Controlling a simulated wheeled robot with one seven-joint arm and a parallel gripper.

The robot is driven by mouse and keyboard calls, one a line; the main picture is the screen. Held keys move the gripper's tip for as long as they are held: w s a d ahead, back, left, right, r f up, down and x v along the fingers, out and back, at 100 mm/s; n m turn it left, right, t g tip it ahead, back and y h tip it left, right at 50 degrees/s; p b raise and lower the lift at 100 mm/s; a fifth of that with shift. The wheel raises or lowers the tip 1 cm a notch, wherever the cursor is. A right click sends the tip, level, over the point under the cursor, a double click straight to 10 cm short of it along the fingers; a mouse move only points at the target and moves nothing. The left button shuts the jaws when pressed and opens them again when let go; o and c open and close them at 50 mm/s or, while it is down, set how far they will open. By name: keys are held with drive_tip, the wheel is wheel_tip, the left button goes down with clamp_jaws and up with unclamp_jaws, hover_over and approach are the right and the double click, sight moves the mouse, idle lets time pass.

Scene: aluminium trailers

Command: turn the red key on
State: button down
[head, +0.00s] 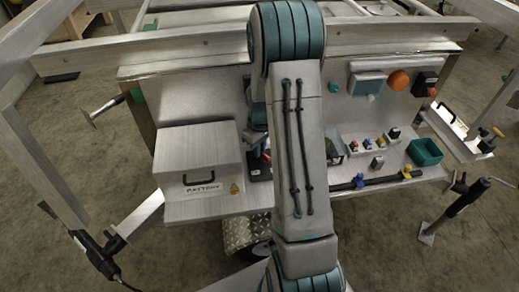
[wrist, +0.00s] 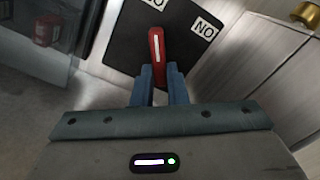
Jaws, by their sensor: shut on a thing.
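The red key (wrist: 157,45) has a white stripe along its handle. In the wrist view it stands in front of a black panel (wrist: 125,42), with its handle pointing nearly straight up the picture. A white label reading "NO" lies to its right, and another label is cut off at the top edge. My gripper (wrist: 159,76) has its two blue fingers shut on the key's lower end.
A metal box (head: 197,158) with a black handle stands on the bench left of my arm. To the right are a green bin (head: 425,152), small coloured parts, an orange knob (head: 399,80) and a black rod. In the wrist view a brass knob (wrist: 306,14) is at the upper right.

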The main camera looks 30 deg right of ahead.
drive_tip(key=m, duration=0.3)
drive_tip(key=m+b, duration=0.1)
drive_tip(key=shift+w+d+m, duration=0.1)
drive_tip(key=shift+d+m, duration=0.2)
drive_tip(key=m, duration=0.3)
drive_tip(key=shift+d+m+b, duration=0.25)
drive_tip(key=shift+m+b, duration=0.05)
drive_tip(key=m, duration=0.4)
drive_tip(key=shift+s+d, duration=0.25)
drive_tip(key=shift+s+d+m+p, duration=0.15)
drive_tip(key=shift+m+p, duration=0.15)
drive_tip(key=shift+m, duration=1.4)
drive_tip(key=c, duration=1.4)
unclamp_jaws()
drive_tip(key=shift+c, duration=0.2)
drive_tip(key=shift+r, duration=0.1)
